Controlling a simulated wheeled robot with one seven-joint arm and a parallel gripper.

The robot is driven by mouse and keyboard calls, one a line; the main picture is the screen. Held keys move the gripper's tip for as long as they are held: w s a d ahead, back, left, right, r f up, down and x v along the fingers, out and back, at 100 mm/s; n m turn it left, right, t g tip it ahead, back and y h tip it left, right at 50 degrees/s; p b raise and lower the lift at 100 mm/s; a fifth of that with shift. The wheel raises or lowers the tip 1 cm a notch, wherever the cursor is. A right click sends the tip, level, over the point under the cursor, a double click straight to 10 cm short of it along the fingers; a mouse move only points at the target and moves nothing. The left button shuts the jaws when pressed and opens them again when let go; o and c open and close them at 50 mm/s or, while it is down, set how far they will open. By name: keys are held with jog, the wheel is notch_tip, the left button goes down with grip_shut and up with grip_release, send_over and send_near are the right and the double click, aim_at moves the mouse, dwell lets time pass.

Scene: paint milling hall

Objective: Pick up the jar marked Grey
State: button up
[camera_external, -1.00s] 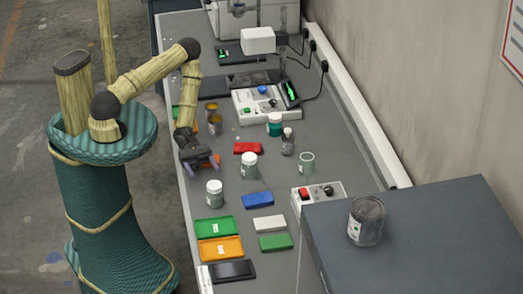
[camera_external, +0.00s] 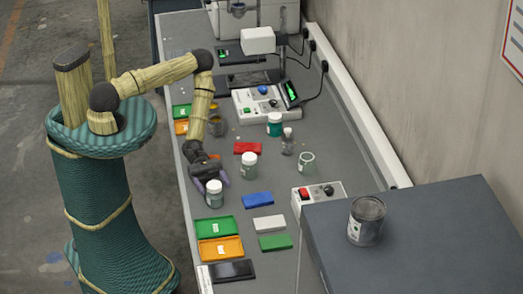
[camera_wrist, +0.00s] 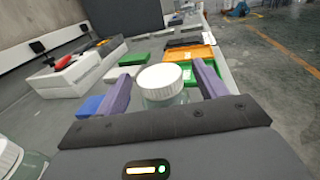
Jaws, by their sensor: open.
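A pale glass jar with a white lid (camera_external: 214,194) stands upright on the bench. My gripper (camera_external: 212,180) is at this jar, low over the bench. In the wrist view the jar's white lid (camera_wrist: 163,78) is between the two purple fingers of my gripper (camera_wrist: 160,72), which are open with a gap showing at the sides. A second white-lidded jar (camera_external: 249,165) stands behind and to the right; a white-lidded jar also shows at the lower left of the wrist view (camera_wrist: 8,157). I cannot read the word Grey on any jar.
An open pale jar (camera_external: 306,163), a teal jar (camera_external: 275,124) and a small bottle (camera_external: 288,141) stand farther back. A blue block (camera_external: 258,200), a red block (camera_external: 248,148), a green tray (camera_external: 215,228) and an orange tray (camera_external: 220,249) lie around on the bench (camera_external: 330,150).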

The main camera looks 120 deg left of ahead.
aim_at(216, 191)
jog(key=x, duration=0.3)
jog(key=shift+c, duration=0.2)
jog(key=c, duration=0.7)
jog(key=shift+s, duration=0.1)
jog(key=c, duration=0.4)
